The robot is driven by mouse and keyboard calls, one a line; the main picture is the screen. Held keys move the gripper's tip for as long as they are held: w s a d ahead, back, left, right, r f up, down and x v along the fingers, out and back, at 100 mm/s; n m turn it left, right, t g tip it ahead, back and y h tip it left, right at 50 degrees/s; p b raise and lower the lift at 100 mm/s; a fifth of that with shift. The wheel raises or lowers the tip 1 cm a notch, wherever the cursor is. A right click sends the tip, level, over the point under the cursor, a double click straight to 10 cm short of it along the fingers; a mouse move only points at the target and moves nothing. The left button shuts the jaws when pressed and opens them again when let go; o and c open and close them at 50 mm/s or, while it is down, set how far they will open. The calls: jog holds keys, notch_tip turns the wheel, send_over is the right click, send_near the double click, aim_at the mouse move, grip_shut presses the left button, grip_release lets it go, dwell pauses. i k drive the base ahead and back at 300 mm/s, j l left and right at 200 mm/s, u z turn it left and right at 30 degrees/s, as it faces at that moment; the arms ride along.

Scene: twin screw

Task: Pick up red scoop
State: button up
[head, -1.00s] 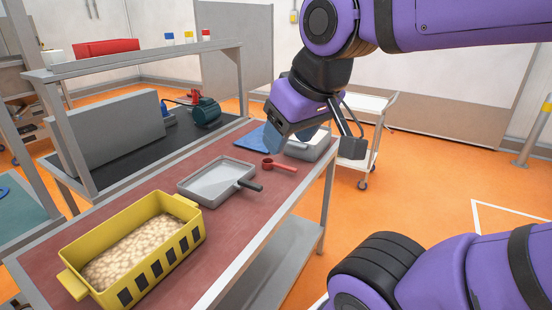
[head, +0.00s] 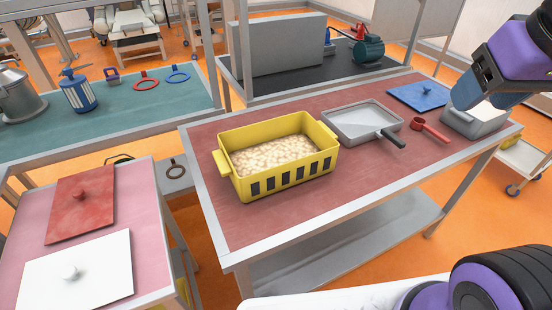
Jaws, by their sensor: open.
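The red scoop (head: 432,131) lies on the red-brown table top (head: 228,215), its round cup toward the left and its handle toward the front right. It lies between a grey pan and a grey box. My gripper (head: 488,98) shows at the upper right edge of the head view, above the grey box and to the right of the scoop. It is open, apart from the scoop, and partly cut off by the picture edge.
The grey pan (head: 361,120) with a dark handle lies left of the scoop. A yellow crate (head: 293,181) of pale pieces stands farther left. The grey box (head: 473,123) is right of the scoop, a blue cloth-like sheet (head: 418,95) behind it. The table's front strip is clear.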

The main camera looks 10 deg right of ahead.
aim_at(429, 132)
jog(key=i+l, duration=0.15)
jog(key=l, duration=0.2)
jog(key=i+l, duration=0.1)
jog(key=l, duration=0.3)
jog(key=i+l, duration=0.15)
jog(key=l, duration=0.2)
